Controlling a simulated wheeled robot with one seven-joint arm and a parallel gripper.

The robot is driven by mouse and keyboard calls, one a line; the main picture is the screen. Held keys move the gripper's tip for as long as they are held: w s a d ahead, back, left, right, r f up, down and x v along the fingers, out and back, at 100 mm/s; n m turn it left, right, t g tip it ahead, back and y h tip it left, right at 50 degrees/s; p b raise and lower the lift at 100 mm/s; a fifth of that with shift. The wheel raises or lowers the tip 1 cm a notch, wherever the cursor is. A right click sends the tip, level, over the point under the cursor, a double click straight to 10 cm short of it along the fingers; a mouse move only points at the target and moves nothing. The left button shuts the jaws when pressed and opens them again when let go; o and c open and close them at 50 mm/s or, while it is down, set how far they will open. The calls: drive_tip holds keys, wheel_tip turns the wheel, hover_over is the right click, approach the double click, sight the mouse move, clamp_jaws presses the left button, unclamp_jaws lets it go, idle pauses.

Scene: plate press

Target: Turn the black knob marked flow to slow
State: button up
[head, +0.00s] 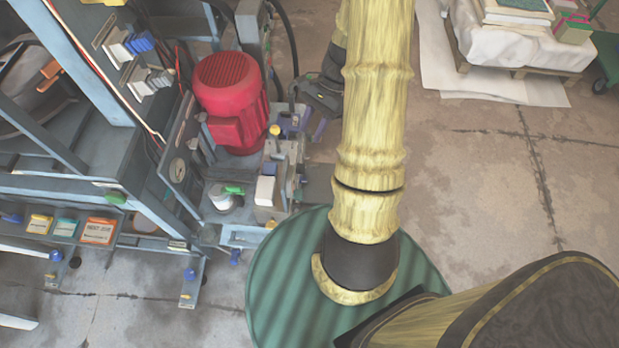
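I cannot pick out the black knob marked flow. It may be among the small parts of the press's pump unit (235,190), or hidden behind my arm. No flow or slow lettering is readable. The unit has a red motor (228,85), a round gauge (178,170), a yellow-topped part and a small green lever (234,190). My gripper (305,125) seems to be the dark end beside my yellow-sleeved arm, just right of the motor. Purplish parts show below it. Its fingers are too small and dark to read, and I cannot tell whether it touches anything.
The grey-blue press frame (90,70) fills the left, with a row of labelled boxes (70,228) low on it. A black hose (290,45) curves behind the motor. A wrapped pallet (515,45) stands at the top right.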

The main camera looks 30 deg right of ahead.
sight(301, 169)
drive_tip(key=s+d+f+m+t+y+b, duration=0.1)
drive_tip(key=d+f+m+t+y+b, duration=0.2)
drive_tip(key=f, duration=0.8)
drive_tip(key=s+d+f+m+t+y+b, duration=0.1)
drive_tip(key=d+f+m+t+y+b, duration=0.2)
drive_tip(key=d+f+m+t+b, duration=0.2)
drive_tip(key=d+f+m+t+y+b, duration=0.2)
drive_tip(key=d+f+m+b, duration=0.7)
drive_tip(key=f, duration=0.9)
drive_tip(key=shift+s+d+f+m+t+y+b, duration=0.35)
drive_tip(key=shift+m+t+b, duration=0.35)
drive_tip(key=shift+t, duration=0.4)
drive_tip(key=shift+a, duration=0.15)
drive_tip(key=b+x, duration=0.2)
drive_tip(key=x, duration=1.5)
drive_tip(key=shift+a+r, duration=0.1)
drive_tip(key=shift+a, duration=0.05)
clamp_jaws()
